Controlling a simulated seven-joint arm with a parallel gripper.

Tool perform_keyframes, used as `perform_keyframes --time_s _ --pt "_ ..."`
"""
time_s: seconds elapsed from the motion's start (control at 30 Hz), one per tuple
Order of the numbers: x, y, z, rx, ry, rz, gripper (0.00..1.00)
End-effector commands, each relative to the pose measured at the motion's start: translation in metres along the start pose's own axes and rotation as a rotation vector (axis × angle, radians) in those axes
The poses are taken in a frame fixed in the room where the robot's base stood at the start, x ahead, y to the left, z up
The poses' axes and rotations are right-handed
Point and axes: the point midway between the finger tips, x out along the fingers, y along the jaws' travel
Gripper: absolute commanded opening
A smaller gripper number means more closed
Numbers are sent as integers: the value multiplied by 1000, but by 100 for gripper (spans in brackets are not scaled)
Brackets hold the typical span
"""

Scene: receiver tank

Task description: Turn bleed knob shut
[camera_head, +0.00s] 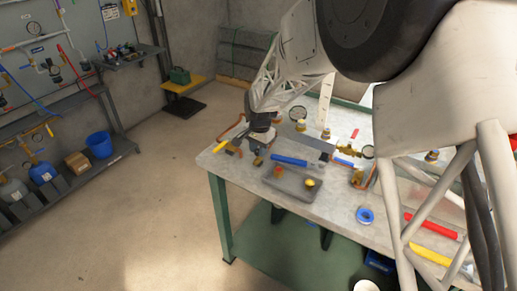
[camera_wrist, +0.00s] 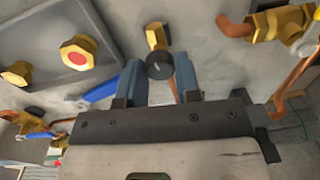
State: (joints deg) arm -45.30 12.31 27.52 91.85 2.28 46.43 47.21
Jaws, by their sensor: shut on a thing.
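The bleed knob (camera_wrist: 160,66) is a small dark round knob with a pale line on its face, on a brass valve body (camera_wrist: 156,36). In the wrist view my gripper (camera_wrist: 159,76) has one blue-grey finger on each side of the knob and is shut on it. In the head view my gripper (camera_head: 259,147) is low over the left end of the bench, with a bit of brass (camera_head: 258,161) just below it. The knob itself is hidden there by the gripper.
A grey tray (camera_head: 285,186) with brass fittings lies close by on the workbench (camera_head: 218,168). A blue-handled part (camera_head: 290,160), a gauge (camera_head: 298,113) and copper pipework stand near the gripper. A blue tape roll (camera_head: 365,215) lies toward the front edge.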

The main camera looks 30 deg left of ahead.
Motion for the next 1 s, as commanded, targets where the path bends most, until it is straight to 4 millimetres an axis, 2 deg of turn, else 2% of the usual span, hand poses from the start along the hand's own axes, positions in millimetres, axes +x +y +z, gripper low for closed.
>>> perform_keyframes --time_s 0.3,0.77,0.8,0.93,1.0 --pt "0 0 0 132 6 1 7" --pt "1 0 0 151 6 1 7" --pt "1 0 0 151 6 1 34" --pt "0 0 0 151 6 1 54" --pt "0 0 0 151 6 0 57"
